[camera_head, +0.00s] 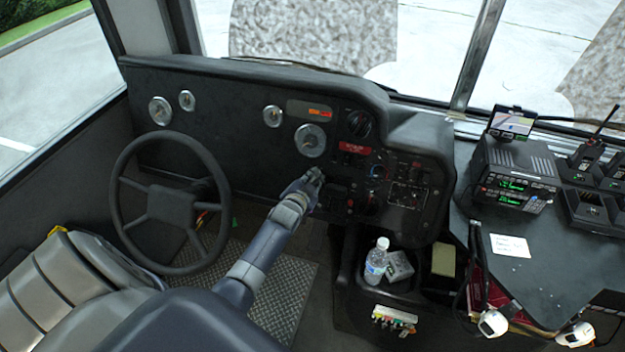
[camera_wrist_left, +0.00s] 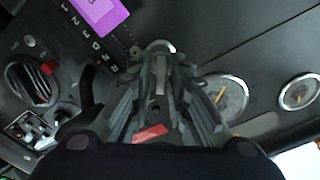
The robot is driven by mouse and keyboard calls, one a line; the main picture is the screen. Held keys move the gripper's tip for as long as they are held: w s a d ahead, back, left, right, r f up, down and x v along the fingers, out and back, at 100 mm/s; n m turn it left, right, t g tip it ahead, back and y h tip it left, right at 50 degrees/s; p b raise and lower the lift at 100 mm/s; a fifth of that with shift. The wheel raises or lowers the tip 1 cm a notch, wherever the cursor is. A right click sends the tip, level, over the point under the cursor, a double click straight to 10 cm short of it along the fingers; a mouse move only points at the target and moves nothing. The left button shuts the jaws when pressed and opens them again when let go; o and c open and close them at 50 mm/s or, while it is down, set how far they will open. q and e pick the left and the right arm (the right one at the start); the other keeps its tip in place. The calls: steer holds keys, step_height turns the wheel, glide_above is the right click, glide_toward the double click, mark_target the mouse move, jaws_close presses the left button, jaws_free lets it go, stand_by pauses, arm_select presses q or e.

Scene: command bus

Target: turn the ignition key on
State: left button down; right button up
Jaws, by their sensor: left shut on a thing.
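My left gripper (camera_head: 313,177) reaches up to the dashboard (camera_head: 240,125), just below a round gauge. In the left wrist view its fingers (camera_wrist_left: 160,65) are closed on the ignition key (camera_wrist_left: 160,72), a narrow grey piece between them. A pale metal ring of the ignition lock (camera_wrist_left: 158,46) shows just past the fingertips. In the head view the gripper hides the key and lock. How far the key is turned is hard to tell. My right gripper is in neither view.
The steering wheel (camera_head: 170,203) stands left of my left arm. Red-marked switches and knobs (camera_head: 352,149) crowd the panel right of the gripper. A bottle (camera_head: 376,262) stands in the lower console. A radio (camera_head: 515,180) sits on the right counter.

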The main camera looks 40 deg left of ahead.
arm_select(q)
steer(key=c, duration=1.8)
jaws_free()
steer(key=shift+s, duration=0.1)
steer(key=v, duration=1.1)
steer(key=shift+s+r, duration=0.1)
steer(key=shift+s, duration=0.3)
